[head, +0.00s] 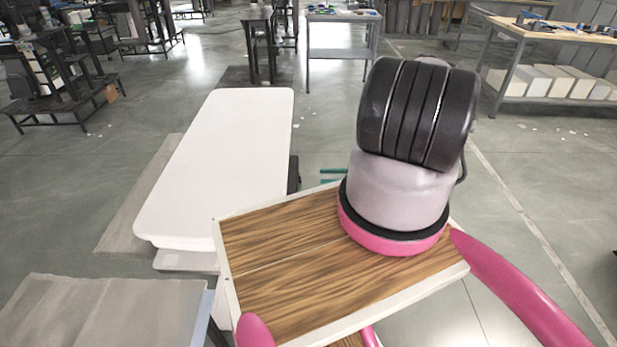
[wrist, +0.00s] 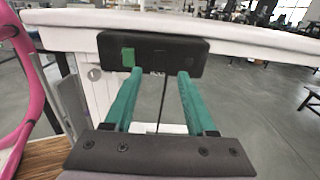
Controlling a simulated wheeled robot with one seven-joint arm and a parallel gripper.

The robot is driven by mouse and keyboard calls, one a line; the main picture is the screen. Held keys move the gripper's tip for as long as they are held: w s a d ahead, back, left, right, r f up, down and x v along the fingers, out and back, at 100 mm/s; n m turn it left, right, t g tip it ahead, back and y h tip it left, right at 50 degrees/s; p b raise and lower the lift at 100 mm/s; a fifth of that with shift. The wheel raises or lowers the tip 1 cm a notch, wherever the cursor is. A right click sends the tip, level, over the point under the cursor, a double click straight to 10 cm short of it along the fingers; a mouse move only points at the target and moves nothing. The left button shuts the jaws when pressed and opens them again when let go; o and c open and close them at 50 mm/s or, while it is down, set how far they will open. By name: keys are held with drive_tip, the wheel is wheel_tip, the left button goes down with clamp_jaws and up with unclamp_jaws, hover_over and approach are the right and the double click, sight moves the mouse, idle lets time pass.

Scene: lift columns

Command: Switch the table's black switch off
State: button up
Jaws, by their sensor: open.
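The white table (head: 225,150) stands left of centre in the head view; its edge (wrist: 80,18) crosses the top of the wrist view. A black control box (wrist: 150,42) hangs under that edge, and part of it shows at the table's right side in the head view (head: 293,174). A black switch is hard to make out against the box's dark face. My gripper (wrist: 160,74) is open and empty, its teal fingers pointing at the box; contact cannot be told. It also shows in the head view (head: 328,176).
A grey-topped surface (head: 100,310) is at the lower left. Dark workbenches and racks (head: 65,75) stand further back, and a wooden-topped bench (head: 555,30) with white bins is at the back right. The grey floor (head: 550,190) at the right is clear.

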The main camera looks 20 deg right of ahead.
sight(300, 178)
drive_tip(key=x, duration=0.7)
drive_tip(key=shift+a, duration=0.2)
drive_tip(key=shift+w, duration=0.1)
